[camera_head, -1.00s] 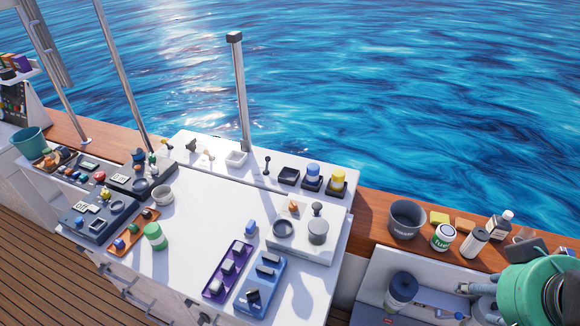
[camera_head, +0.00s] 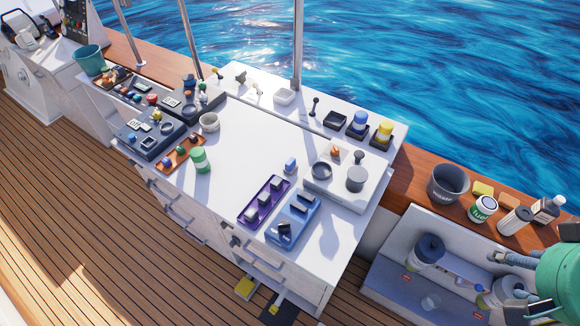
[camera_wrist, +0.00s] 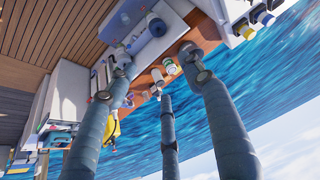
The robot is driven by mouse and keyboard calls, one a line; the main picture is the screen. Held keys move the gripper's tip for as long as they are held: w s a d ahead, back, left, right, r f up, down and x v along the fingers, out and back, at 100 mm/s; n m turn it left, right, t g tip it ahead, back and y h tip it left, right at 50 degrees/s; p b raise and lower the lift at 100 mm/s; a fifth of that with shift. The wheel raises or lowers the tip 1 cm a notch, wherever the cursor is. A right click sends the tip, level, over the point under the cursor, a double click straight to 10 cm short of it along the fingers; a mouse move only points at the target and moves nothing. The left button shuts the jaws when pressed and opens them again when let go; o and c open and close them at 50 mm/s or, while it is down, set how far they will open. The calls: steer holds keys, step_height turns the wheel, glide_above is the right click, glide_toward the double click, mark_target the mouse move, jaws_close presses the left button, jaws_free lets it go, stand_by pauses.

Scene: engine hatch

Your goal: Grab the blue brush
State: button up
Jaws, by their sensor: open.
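I cannot pick out a blue brush with certainty. A small blue piece (camera_head: 460,281) lies in the white bin (camera_head: 385,283) beside a blue-grey roll (camera_head: 430,248), too small to identify. Another small blue block (camera_head: 290,165) sits on the white worktop. My gripper (camera_head: 492,273) is at the right edge of the head view, over the right part of the bin, partly cut off. In the wrist view my gripper (camera_wrist: 156,73) shows three spread fingers with nothing between them. The roll also shows in the wrist view (camera_wrist: 156,27), beyond the fingers.
The white worktop (camera_head: 240,150) to the left carries switch panels, knobs and a green cylinder (camera_head: 200,160).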

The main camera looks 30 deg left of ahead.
steer(key=shift+w+r, duration=0.1)
steer(key=w+a+r+n+g+y+p, duration=0.1)
steer(key=w+a+r+n+p, duration=0.15)
steer(key=w+a+n, duration=0.65)
steer(key=w+a+r+n+g+p, duration=0.1)
steer(key=w+a+n+p, duration=0.3)
steer(key=w+a, duration=0.55)
steer(key=w+a+f+n+g, duration=0.1)
steer(key=w+a+f+n, duration=0.2)
steer(key=w+a+n, duration=0.35)
steer(key=w+a+f+n+g+p, duration=0.15)
steer(key=a+f+n, duration=0.3)
steer(key=a, duration=0.45)
steer(key=w+a+f+n+p, duration=0.25)
steer(key=a+f, duration=0.25)
steer(key=a, duration=0.4)
steer(key=s+a+f+n+g+h+p, duration=0.1)
steer(key=s+a+f+n+p, duration=0.2)
steer(key=a+f+n, duration=0.6)
steer(key=s+a+f, duration=0.1)
steer(key=a+f, duration=0.5)
steer(key=a, duration=0.2)
steer(key=shift+f, duration=0.3)
steer(key=shift+a+f+n, duration=0.1)
steer(key=shift+n, duration=0.15)
